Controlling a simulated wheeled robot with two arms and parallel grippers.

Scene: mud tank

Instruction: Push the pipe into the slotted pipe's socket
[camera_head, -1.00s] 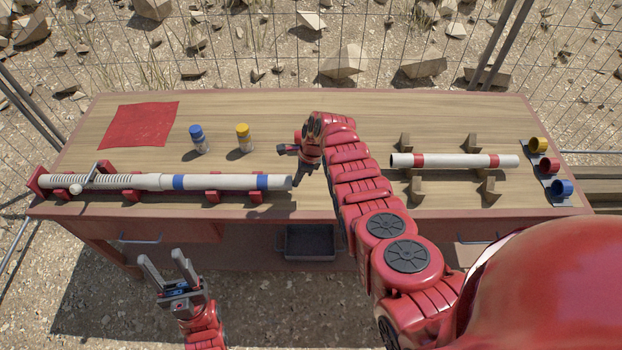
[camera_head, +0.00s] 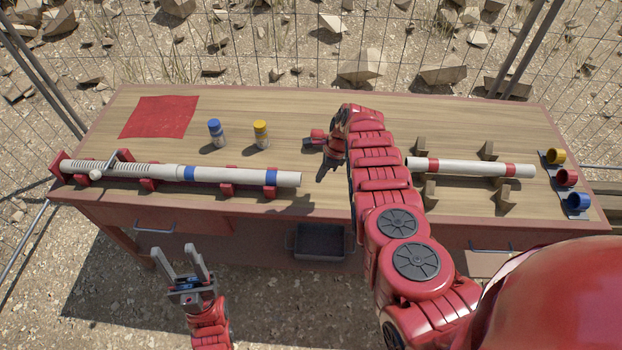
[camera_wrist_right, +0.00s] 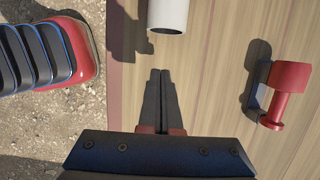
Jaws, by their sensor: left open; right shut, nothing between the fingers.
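The slotted pipe (camera_head: 90,168) lies at the left of the table on red supports. The white pipe with blue bands (camera_head: 230,176) lies in line with it, its left end meeting the wider socket section. How deep it sits I cannot tell. My right gripper (camera_head: 322,172) is shut and empty, just right of the pipe's free end. In the right wrist view, the shut fingertips (camera_wrist_right: 160,72) point at the pipe's open end (camera_wrist_right: 168,20), with a gap between. My left gripper (camera_head: 183,262) is open and empty, in front of the table.
A red fitting (camera_wrist_right: 285,95) stands beside my right gripper. Blue-capped (camera_head: 216,133) and yellow-capped (camera_head: 261,134) bottles and a red cloth (camera_head: 160,117) are behind the pipes. A red-banded pipe (camera_head: 470,167) rests on wooden supports at right, near coloured rings (camera_head: 566,177).

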